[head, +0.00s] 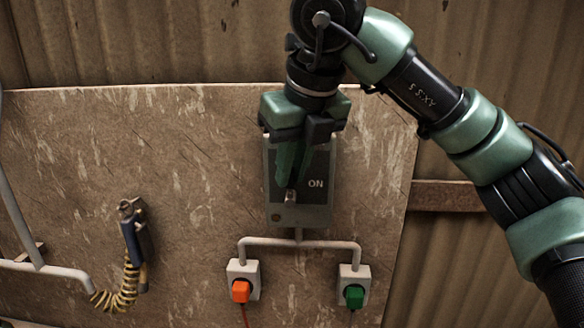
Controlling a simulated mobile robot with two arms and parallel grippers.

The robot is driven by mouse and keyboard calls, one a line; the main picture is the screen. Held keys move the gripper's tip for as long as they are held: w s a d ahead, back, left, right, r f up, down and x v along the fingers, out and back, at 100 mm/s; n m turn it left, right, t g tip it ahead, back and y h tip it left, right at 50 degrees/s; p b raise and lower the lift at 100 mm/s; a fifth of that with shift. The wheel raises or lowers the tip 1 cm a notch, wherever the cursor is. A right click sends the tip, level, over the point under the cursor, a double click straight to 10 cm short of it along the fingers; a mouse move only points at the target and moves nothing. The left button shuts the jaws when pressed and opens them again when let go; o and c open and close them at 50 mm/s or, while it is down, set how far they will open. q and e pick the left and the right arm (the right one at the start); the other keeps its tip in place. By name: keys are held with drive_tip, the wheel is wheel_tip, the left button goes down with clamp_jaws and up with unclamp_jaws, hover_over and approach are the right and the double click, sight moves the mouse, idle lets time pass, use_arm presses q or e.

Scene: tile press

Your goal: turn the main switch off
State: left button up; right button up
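The main switch (318,206) is a grey box with a dark face on the board, and the word ON shows on that face. A small light lever tip (290,196) shows low on its face. My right gripper (289,181) reaches down from above in front of the switch, its fingers covering the upper left of the face. The fingertips are close to the lever tip; I cannot tell whether they touch it or are closed around it. My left gripper is not in view.
Below the switch, a pipe branches to a socket with an orange plug (240,290) and one with a green plug (354,296). A blue-grey tool with a coiled yellow-black hose (118,298) hangs at left on the board (190,190). Corrugated wall lies behind.

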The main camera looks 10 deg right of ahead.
drive_tip(key=shift+o, duration=0.6)
drive_tip(key=shift+f, duration=0.1)
drive_tip(key=shift+r, duration=0.2)
drive_tip(key=b+v, duration=0.2)
drive_tip(key=v, duration=0.5)
drive_tip(key=shift+r, duration=0.15)
